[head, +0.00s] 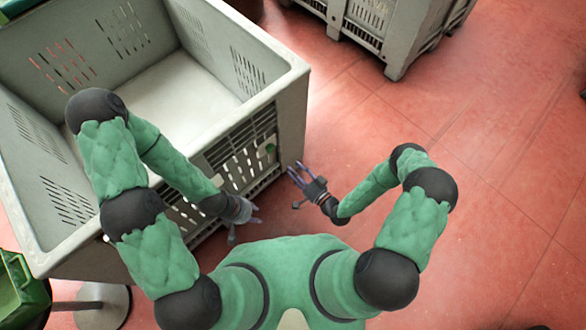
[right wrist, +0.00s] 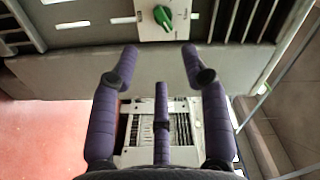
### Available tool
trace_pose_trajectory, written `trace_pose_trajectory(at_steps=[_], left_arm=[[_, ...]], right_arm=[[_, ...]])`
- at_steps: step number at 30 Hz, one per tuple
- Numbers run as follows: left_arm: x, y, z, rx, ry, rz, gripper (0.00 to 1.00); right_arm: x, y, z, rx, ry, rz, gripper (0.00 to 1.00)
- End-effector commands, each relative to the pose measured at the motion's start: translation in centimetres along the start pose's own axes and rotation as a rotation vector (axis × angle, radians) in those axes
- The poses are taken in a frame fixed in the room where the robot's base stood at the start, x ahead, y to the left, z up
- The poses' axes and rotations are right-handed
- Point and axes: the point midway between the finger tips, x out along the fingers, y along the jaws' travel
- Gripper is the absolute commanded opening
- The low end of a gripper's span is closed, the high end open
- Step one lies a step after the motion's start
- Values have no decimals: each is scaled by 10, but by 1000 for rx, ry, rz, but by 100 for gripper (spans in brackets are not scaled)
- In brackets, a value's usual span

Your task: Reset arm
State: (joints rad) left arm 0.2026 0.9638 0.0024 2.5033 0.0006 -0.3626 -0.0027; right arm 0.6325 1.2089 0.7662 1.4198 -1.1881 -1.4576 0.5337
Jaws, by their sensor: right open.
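My right gripper (head: 297,175) has purple fingers and is in front of the large grey crate's slatted outer side in the head view. In the right wrist view its fingers (right wrist: 158,65) are spread and empty. My left gripper (head: 250,222) is lower and to the left, close to the same crate side. Its fingers look spread, with nothing visible between them. Both arms are bent, with the elbows out to the sides. No cork stoppers are visible.
The large grey crate (head: 291,78) stands at the left with an empty pale floor. A green knob (right wrist: 162,17) sits on its side. Another grey crate (head: 399,50) is at the back. A green container (head: 20,292) is at lower left. Red floor (head: 500,170) is clear at right.

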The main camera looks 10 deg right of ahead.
Motion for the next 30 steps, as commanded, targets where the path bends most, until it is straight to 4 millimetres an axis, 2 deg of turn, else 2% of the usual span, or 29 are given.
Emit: trace_pose_trajectory(at_steps=[17,20,25,30], left_arm=[[-2,1,0,0,0,0,40],[-8,3,0,0,0,0,40],[-25,9,1,0,0,0,40],[-41,14,2,0,0,0,40]], right_arm=[[2,0,-2,-8,-14,24,46],[7,2,-7,-33,-59,101,46],[7,3,-17,-94,-221,338,46],[-18,-14,-18,-122,-428,578,46]])
